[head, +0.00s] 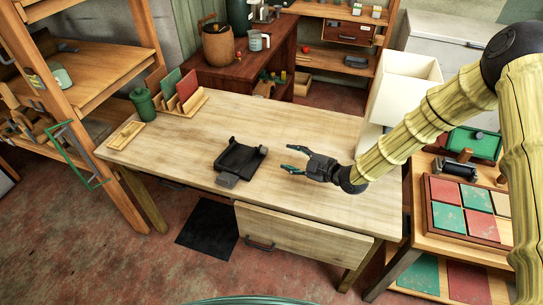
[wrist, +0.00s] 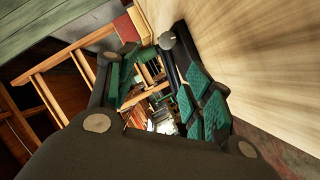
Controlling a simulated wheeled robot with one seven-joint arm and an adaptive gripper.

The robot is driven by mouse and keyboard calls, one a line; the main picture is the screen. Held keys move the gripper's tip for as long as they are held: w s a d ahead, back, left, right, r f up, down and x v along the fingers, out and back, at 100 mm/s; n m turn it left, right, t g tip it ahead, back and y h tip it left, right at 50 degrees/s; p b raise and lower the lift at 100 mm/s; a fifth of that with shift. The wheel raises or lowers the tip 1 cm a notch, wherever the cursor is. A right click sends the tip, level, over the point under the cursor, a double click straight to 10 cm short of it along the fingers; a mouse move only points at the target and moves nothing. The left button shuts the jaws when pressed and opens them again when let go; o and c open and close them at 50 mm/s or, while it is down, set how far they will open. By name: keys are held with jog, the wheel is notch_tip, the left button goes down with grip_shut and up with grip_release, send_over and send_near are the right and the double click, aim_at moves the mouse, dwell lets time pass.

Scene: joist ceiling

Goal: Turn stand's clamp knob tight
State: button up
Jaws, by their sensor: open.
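The stand (head: 240,158) is a dark, flat-based holder lying near the middle of the wooden table (head: 325,207). A small grey block sits at its front edge and a small part juts out at its right; I cannot tell which is the clamp knob. My gripper (head: 291,159) is low over the table to the right of the stand, apart from it, with its fingers pointing left toward it. The fingers are spread and hold nothing. In the wrist view the gripper (wrist: 152,88) shows green pads with a gap between them; I cannot make out the stand there.
A green canister (head: 142,104), a small wooden tray (head: 126,135) and a rack of coloured boards (head: 182,97) stand at the table's left end. A drawer front (head: 300,243) is below the table edge. The tabletop around the stand is clear.

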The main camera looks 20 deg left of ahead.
aim_at(267, 152)
jog(key=shift+w+a+f+b, duration=0.15)
jog(key=shift+f+b, duration=0.1)
jog(key=shift+f, duration=0.25)
jog(key=shift+w+d+f+b, duration=0.15)
jog(key=shift+f+b, duration=0.1)
jog(key=shift+f, duration=0.25)
jog(key=shift+w+a, duration=0.2)
jog(key=shift+a, duration=0.45)
jog(key=p+x, duration=0.3)
jog(key=x, duration=0.6)
jog(key=shift+a+f, duration=0.15)
jog(key=shift+f, duration=0.1)
jog(key=c, duration=1)
